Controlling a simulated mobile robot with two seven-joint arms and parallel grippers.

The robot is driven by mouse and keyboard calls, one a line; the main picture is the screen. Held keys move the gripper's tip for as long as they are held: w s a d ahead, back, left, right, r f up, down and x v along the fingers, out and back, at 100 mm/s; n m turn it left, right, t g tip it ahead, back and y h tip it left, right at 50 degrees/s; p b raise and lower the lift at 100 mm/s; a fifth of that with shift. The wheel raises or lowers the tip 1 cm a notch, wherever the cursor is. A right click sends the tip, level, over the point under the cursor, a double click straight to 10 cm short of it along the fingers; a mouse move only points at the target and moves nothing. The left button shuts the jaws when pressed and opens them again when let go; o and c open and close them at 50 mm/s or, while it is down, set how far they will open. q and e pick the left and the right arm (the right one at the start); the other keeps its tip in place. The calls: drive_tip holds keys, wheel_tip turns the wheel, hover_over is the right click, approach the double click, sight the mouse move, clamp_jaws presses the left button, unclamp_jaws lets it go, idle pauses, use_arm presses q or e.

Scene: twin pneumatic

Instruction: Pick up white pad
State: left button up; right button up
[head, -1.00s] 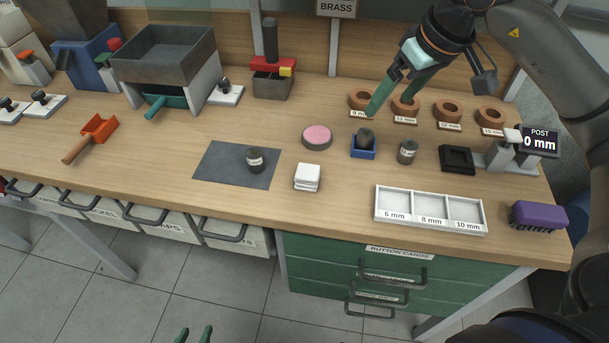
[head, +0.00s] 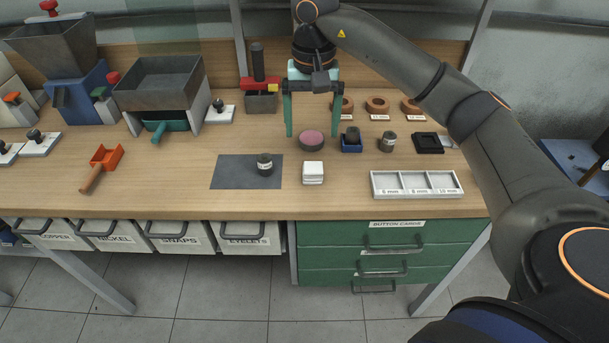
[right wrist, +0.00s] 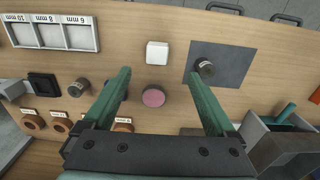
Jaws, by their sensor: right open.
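The white pad (head: 313,172) is a small stack of white squares on the wooden bench, just right of the dark grey mat (head: 231,172). It also shows in the right wrist view (right wrist: 157,52), ahead of the fingertips and between their lines. My right gripper (head: 312,136) is open and empty, its green fingers pointing down above the bench behind the pad. In the right wrist view the fingers (right wrist: 160,72) are spread wide, with a round pink pad (right wrist: 153,97) seen between them. My left gripper is not visible now.
A dark labelled cylinder (head: 265,164) stands on the mat. A blue holder (head: 351,145) and another small cylinder (head: 387,142) stand right of the pink pad. The three-compartment white tray (head: 417,184) lies farther right. Bare wood surrounds the white pad's front.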

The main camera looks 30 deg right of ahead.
hover_over(313, 166)
drive_tip(key=f, duration=0.7)
drive_tip(key=shift+s+a+f, duration=0.1)
drive_tip(key=shift+s+a, duration=0.1)
drive_tip(key=shift+a, duration=0.1)
drive_tip(key=shift+w+d+f, duration=0.1)
drive_tip(key=shift+d+f, duration=0.05)
drive_tip(key=shift+f, duration=1.2)
drive_tip(key=shift+w+d+f, duration=0.1)
drive_tip(key=shift+f, duration=1.25)
drive_tip(key=shift+c, duration=0.3)
drive_tip(key=c, duration=1.4)
